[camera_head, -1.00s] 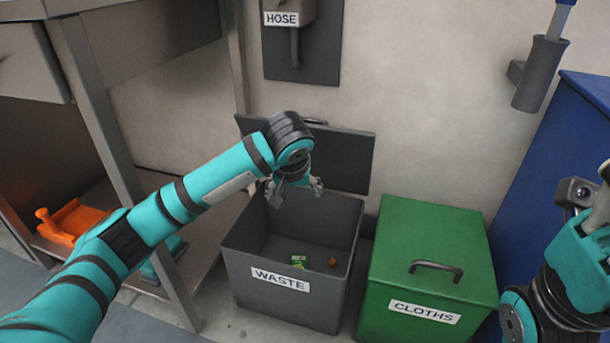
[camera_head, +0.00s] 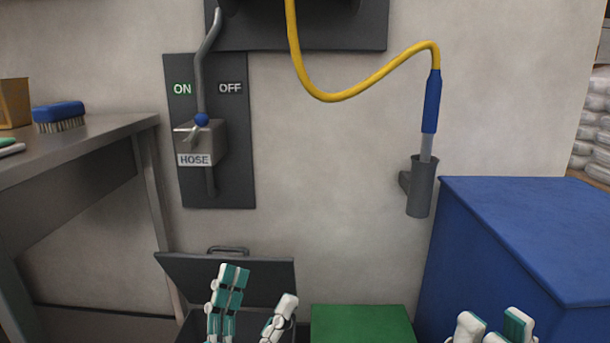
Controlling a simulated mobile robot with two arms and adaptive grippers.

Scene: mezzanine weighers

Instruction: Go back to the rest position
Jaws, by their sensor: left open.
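My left gripper (camera_head: 261,285) points up at the bottom edge, in front of the dark waste bin's raised lid (camera_head: 185,268). Its white and teal fingers are apart, with nothing between them. My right gripper (camera_head: 491,316) shows only its fingertips at the bottom right, in front of the blue cabinet. The tips are apart and nothing shows between them. The rest of both arms is out of view.
A green bin lid (camera_head: 362,322) lies between the grippers. The blue cabinet (camera_head: 530,235) stands at right, a metal table (camera_head: 95,135) with a blue brush (camera_head: 59,113) at left. A hose lever (camera_head: 203,75) and yellow hose (camera_head: 340,96) are on the wall.

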